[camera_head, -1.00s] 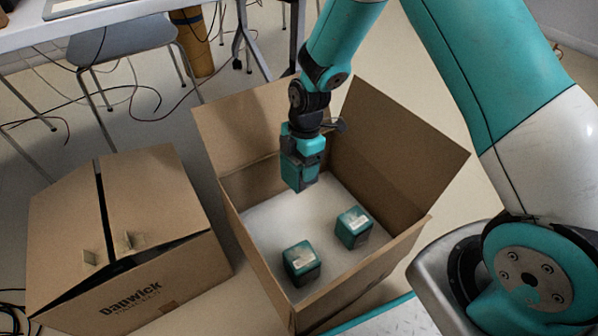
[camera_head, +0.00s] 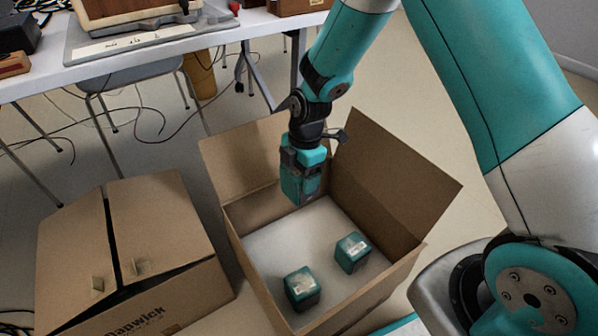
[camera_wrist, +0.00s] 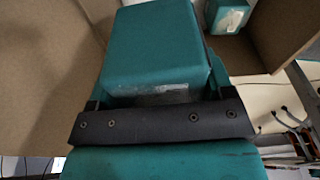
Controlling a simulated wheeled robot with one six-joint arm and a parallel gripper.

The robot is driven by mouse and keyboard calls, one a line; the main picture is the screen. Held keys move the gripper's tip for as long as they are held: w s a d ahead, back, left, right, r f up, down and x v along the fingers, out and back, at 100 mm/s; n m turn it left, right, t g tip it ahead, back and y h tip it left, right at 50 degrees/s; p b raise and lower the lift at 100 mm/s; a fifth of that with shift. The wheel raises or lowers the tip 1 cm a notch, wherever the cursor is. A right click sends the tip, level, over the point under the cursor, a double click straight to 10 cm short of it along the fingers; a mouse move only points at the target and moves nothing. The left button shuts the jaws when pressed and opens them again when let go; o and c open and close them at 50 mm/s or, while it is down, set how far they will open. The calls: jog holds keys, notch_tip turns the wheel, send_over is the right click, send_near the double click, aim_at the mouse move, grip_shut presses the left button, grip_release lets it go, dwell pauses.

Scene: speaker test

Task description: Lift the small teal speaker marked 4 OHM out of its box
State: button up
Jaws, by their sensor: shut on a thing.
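My gripper (camera_head: 303,168) is shut on a small teal speaker (camera_head: 300,189), which hangs below it over the back part of the open cardboard box (camera_head: 378,192). In the wrist view the held speaker (camera_wrist: 155,45) fills the middle, against the dark bar of my gripper (camera_wrist: 160,120). Two more teal speakers, one at the front left (camera_head: 302,288) and one at the right (camera_head: 351,253), stand on the box's pale floor with light labels on top. I cannot read 4 OHM on any of them.
The box's flaps stand up around the back and right. A closed cardboard box (camera_head: 150,235) marked Danwick stands to the left. A white table (camera_head: 150,66) with equipment and a chair (camera_head: 130,76) are behind, with loose cables on the floor.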

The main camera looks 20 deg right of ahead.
notch_tip(320, 180, up, 8)
jog(key=p, duration=0.9)
jog(key=shift+d+f, duration=0.1)
jog(key=shift+f, duration=0.05)
notch_tip(320, 180, up, 8)
jog(key=p, duration=0.4)
jog(key=shift+p, duration=0.4)
jog(key=s+d+r+m+t+h, duration=0.25)
jog(key=d+m, duration=0.75)
jog(key=m, duration=1.1)
notch_tip(320, 180, up, 17)
jog(key=s+p, duration=0.2)
jog(key=p, duration=2.4)
jog(key=shift+s+r+y, duration=0.15)
jog(key=shift+s+y, duration=0.05)
jog(key=shift+y, duration=0.15)
